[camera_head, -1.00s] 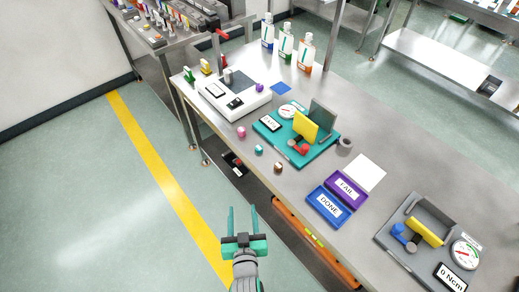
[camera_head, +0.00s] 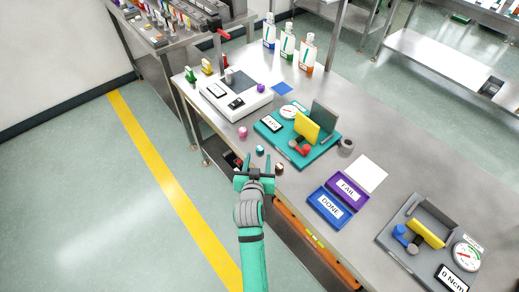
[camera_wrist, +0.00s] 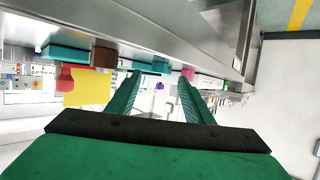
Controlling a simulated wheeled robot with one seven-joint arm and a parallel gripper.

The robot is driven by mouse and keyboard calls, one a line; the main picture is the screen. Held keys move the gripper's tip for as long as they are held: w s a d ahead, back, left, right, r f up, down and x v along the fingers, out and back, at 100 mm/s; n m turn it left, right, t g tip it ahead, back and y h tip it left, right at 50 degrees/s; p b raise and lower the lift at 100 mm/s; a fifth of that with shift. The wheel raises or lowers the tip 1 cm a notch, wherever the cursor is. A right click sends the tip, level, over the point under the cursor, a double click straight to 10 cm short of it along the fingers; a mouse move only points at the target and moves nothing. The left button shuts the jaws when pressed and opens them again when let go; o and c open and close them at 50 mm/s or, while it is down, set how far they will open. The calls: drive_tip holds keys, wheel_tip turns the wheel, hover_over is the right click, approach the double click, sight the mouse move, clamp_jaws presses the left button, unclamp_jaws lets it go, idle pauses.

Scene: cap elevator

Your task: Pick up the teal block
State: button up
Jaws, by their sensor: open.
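The teal block (camera_head: 259,150) is a small cube near the front edge of the steel bench in the head view. In the wrist view, which appears upside down, the teal block (camera_wrist: 151,67) shows ahead, toward the left finger's tip. My gripper (camera_head: 257,163) is open and empty at the bench's front edge, just short of the block, with its fingers pointing toward it. Its two green fingers (camera_wrist: 160,82) reach forward in the wrist view. I see no contact with the block.
A pink block (camera_head: 243,132) and a brown block (camera_head: 279,168) stand on either side of the teal one. Behind them is a teal fixture (camera_head: 322,149) with a gauge and a yellow plate. The DONE tray (camera_head: 324,218) and FAIL tray (camera_head: 358,204) lie to the right.

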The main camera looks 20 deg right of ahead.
sight(260, 149)
drive_tip(key=shift+r+x, duration=0.2)
drive_tip(key=shift+x, duration=2.45)
drive_tip(key=shift+d, duration=0.15)
drive_tip(key=shift+c, duration=0.6)
drive_tip(key=shift+w, duration=0.1)
clamp_jaws()
